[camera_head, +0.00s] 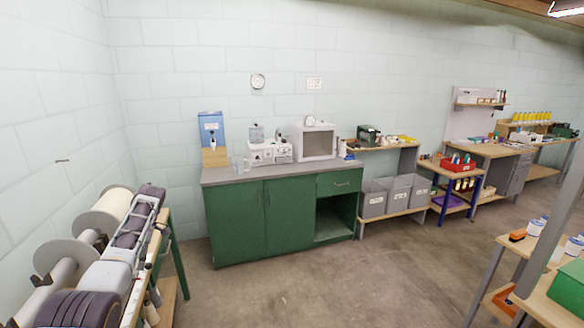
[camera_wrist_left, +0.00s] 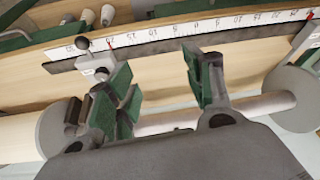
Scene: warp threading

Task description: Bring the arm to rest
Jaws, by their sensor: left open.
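My left gripper (camera_head: 151,191) shows at the lower left in the head view, at the far end of my dark and grey arm, beside the spool rack. In the left wrist view the left gripper (camera_wrist_left: 162,78) has its two fingers with green pads spread apart and nothing between them. Behind the fingers lie a pale rod (camera_wrist_left: 268,103) and a wooden board with a white ruler (camera_wrist_left: 150,35). A grey slider with a black knob (camera_wrist_left: 82,45) sits at the ruler, close to the left finger. My right gripper is not in view.
A cream spool (camera_head: 112,203) with grey flanges is close to my left arm. A green cabinet (camera_head: 235,220) stands against the back wall, with grey bins (camera_head: 372,202) to its right. A wooden table (camera_head: 545,310) is at the lower right. The middle floor is clear.

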